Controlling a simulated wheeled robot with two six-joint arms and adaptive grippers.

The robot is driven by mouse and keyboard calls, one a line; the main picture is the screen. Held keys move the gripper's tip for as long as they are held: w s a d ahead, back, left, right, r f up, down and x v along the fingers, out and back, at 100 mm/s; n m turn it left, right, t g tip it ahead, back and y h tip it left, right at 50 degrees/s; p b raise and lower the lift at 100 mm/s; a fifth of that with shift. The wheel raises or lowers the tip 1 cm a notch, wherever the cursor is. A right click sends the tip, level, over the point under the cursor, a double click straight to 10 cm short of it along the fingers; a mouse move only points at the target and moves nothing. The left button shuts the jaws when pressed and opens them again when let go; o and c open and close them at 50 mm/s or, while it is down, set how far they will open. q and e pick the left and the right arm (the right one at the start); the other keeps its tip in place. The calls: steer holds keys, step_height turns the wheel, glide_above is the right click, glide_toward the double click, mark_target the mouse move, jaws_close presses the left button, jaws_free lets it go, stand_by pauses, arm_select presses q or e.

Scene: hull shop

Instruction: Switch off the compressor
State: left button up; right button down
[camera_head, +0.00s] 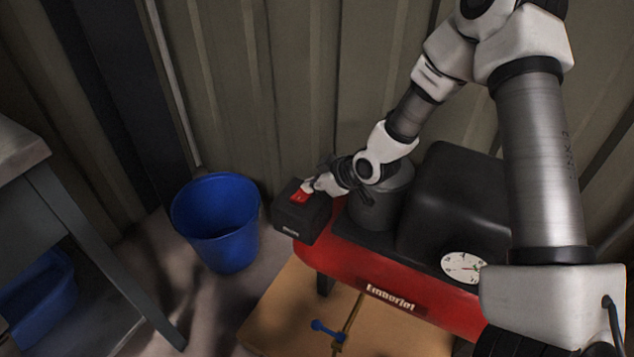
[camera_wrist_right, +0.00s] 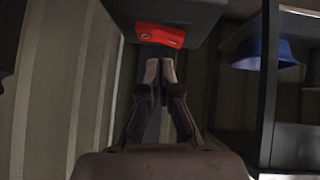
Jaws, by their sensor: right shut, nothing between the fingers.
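The compressor (camera_head: 345,262) has a red tank lettered "Emberjet", a black motor housing and a round white gauge (camera_head: 463,267). At its left end is a black switch box (camera_head: 300,221) with a red switch (camera_head: 301,194) on top. My right gripper (camera_head: 312,187) is shut and empty, its fingertips right at the red switch in the head view. In the right wrist view the red rocker (camera_wrist_right: 160,35) lies just beyond the shut fingertips (camera_wrist_right: 160,68); I cannot tell whether they touch it. My left gripper is not in view.
A blue bucket (camera_head: 216,222) stands on the floor left of the compressor. A grey bench (camera_head: 60,190) with a blue bin (camera_head: 38,300) below is at the far left. Cardboard (camera_head: 290,310) with a blue-handled valve (camera_head: 327,330) over it lies in front. A corrugated wall (camera_head: 300,80) is behind.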

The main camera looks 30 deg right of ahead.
steer(key=v, duration=0.4)
stand_by(0.3)
steer(key=s+a+f+m+g+h, duration=0.1)
steer(key=s+a+f+m+g, duration=0.3)
steer(key=s+f, duration=0.95)
steer(key=s+a+f+m+g+h, duration=0.1)
steer(key=s+f+m+g, duration=0.1)
steer(key=s+f, duration=0.4)
steer(key=s+a+f+m+g+h, duration=0.15)
steer(key=s+f, duration=0.25)
steer(key=s, duration=0.5)
step_height(320, 180, up, 21)
steer(key=p, duration=2.1)
steer(key=shift+d+r+g+p, duration=0.25)
steer(key=shift+d+g+p, duration=0.05)
steer(key=shift+g, duration=0.15)
